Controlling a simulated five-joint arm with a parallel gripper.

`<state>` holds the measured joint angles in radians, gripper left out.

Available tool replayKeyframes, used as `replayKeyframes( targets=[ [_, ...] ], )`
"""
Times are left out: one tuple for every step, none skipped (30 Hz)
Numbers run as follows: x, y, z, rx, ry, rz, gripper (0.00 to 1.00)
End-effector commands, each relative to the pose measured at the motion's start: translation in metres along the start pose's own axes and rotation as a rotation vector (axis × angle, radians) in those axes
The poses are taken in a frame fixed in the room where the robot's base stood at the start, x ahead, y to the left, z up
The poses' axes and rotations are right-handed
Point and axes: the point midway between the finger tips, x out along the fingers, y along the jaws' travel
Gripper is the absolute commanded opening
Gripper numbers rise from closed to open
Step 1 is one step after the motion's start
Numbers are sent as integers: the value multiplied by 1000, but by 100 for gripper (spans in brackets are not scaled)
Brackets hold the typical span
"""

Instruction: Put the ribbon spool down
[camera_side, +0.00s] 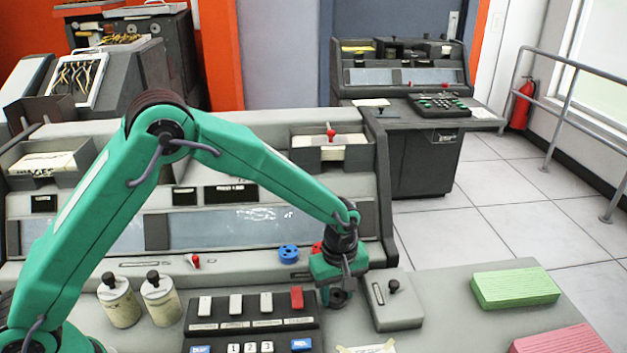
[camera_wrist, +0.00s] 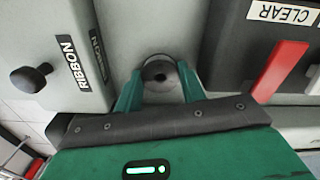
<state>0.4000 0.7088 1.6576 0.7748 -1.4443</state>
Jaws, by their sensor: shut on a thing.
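My gripper (camera_side: 340,290) is low over the desk, between the key panel (camera_side: 250,323) and a grey box (camera_side: 380,316) with a black knob. In the wrist view its green fingers (camera_wrist: 158,84) are shut on a dark, round ribbon spool (camera_wrist: 158,70) with a hole in its middle. The spool (camera_side: 339,298) is partly hidden by the fingers in the side view. I cannot tell whether it touches the desk. The grey box carries RIBBON labels in the wrist view (camera_wrist: 60,40). A blue spool (camera_side: 288,254) and a partly hidden red one (camera_side: 316,248) sit behind the gripper.
The key panel's red key (camera_wrist: 280,68) stands up close to my gripper. Two cream canisters (camera_side: 118,302) stand at the left. A green card stack (camera_side: 515,286) and a pink one (camera_side: 560,341) lie at the right. Desk between box and stacks is clear.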

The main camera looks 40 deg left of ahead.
Motion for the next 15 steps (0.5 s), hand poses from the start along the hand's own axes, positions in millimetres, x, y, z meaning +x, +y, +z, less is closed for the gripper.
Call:
replayKeyframes(
  targets=[
    [2,0,0,0,0,-1,18],
    [2,0,0,0,0,-1,18],
    [2,0,0,0,0,-1,47],
    [2,0,0,0,0,-1,49],
    [2,0,0,0,0,-1,49],
    [2,0,0,0,0,-1,49],
    [2,0,0,0,0,-1,49],
    [2,0,0,0,0,-1,49],
    [2,0,0,0,0,-1,49],
    [2,0,0,0,0,-1,49],
    [2,0,0,0,0,0,49],
    [1,0,0,0,0,0,49],
    [1,0,0,0,0,0,49],
    [0,0,0,0,0,0,49],
    [-1,0,0,0,0,1,49]
  ],
)
